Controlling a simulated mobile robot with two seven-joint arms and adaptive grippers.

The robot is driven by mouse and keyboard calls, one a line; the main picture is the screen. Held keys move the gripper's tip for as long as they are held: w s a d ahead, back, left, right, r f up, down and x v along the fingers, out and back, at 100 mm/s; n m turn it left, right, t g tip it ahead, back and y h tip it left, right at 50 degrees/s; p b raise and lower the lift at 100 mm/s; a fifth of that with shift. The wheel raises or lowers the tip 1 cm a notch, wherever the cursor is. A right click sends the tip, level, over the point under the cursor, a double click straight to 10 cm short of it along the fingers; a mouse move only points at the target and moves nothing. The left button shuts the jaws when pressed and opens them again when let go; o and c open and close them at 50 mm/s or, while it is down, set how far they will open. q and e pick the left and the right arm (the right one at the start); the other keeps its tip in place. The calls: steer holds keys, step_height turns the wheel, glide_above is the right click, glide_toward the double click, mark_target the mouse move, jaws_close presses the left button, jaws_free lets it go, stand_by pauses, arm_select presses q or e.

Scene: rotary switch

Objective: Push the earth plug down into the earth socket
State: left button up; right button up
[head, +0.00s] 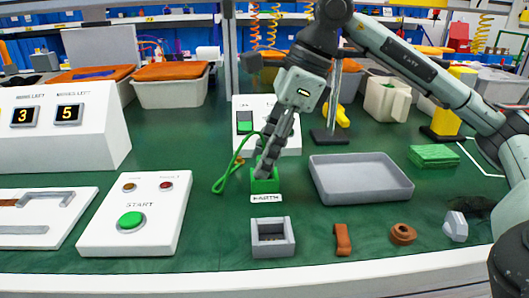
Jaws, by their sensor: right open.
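The green earth socket (265,187) is a small block on the green table, with an EARTH label (266,198) at its front. My right gripper (264,170) points down right over the socket, its fingertips at the socket's top. It is open, though its fingers look close together from this angle. A thin green cable (229,169) loops left of the fingers and runs up behind them. The earth plug is mostly hidden by the fingers, so I cannot tell how deep it sits in the socket. My left gripper is not in view.
A white switch panel (244,143) stands behind the gripper. A grey tray (360,183) lies to the right. In front are a grey square holder (272,240), a brown piece (342,240) and a brown ring (402,234). A START box (137,244) stands left.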

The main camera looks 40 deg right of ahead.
steer(key=v, duration=1.2)
steer(key=shift+a, duration=0.1)
